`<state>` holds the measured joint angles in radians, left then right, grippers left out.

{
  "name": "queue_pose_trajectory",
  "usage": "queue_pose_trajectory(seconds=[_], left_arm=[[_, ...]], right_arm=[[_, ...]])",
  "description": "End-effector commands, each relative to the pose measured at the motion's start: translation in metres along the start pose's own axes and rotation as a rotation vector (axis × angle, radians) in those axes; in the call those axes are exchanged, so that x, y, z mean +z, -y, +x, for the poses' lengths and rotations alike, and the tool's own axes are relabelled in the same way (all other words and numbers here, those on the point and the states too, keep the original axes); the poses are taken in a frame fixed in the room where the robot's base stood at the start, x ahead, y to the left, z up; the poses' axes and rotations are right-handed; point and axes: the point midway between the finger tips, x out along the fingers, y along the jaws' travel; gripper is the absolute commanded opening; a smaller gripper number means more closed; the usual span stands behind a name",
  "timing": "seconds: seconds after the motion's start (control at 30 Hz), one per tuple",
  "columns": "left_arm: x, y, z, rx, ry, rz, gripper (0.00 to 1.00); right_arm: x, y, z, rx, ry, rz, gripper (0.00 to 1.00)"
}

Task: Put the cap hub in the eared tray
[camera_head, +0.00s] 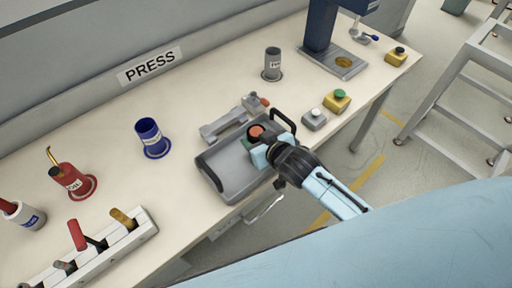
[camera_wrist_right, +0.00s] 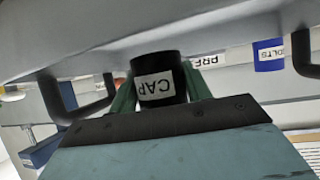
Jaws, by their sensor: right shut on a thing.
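The eared tray (camera_head: 232,172) is a grey tray with a black handle at each end, lying on the bench near its front edge. It fills the upper part of the right wrist view (camera_wrist_right: 225,45), with handles at both sides. My right gripper (camera_head: 262,145) is over the tray's right part, shut on the cap hub (camera_head: 256,131). In the right wrist view the hub (camera_wrist_right: 158,80) is a dark cylinder with an upside-down CAP label, between green fingers. I cannot tell whether it touches the tray floor. My left gripper is not in view.
Behind the tray lies a grey fixture (camera_head: 228,124) with a red tip. A blue cup (camera_head: 149,134), a red cup (camera_head: 70,178) and a grey cup (camera_head: 272,62) stand on the bench. Button boxes (camera_head: 337,103) are to the right, a lever block (camera_head: 95,250) at lower left.

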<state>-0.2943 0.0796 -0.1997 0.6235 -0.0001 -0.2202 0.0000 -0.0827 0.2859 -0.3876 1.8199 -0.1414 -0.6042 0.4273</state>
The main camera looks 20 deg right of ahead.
Motion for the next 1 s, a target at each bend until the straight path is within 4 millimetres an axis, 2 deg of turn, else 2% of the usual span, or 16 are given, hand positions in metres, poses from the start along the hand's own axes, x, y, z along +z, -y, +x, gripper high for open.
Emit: queue_pose_trajectory(seconds=[0.07, 0.27, 0.63, 0.67, 0.7, 0.83, 1.0], left_arm=[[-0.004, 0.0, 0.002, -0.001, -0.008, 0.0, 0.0], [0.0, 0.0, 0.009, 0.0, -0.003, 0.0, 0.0], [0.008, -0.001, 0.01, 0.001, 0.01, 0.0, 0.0], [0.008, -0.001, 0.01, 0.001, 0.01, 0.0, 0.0], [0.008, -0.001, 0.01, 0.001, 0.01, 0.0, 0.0], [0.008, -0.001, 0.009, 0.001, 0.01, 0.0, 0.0], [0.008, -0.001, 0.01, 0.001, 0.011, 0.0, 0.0]], right_arm=[[0.006, 0.0, 0.004, -0.001, -0.002, 0.0, 0.16], [0.03, 0.001, 0.017, -0.001, -0.001, 0.001, 0.16], [0.033, 0.001, 0.018, -0.001, -0.003, 0.001, 0.16], [0.034, 0.0, 0.019, 0.0, 0.0, 0.001, 0.5], [0.034, 0.0, 0.018, 0.0, 0.0, 0.0, 0.55], [0.034, 0.0, 0.018, 0.0, 0.0, 0.0, 0.7], [0.034, 0.0, 0.018, 0.0, 0.0, 0.0, 0.7]])
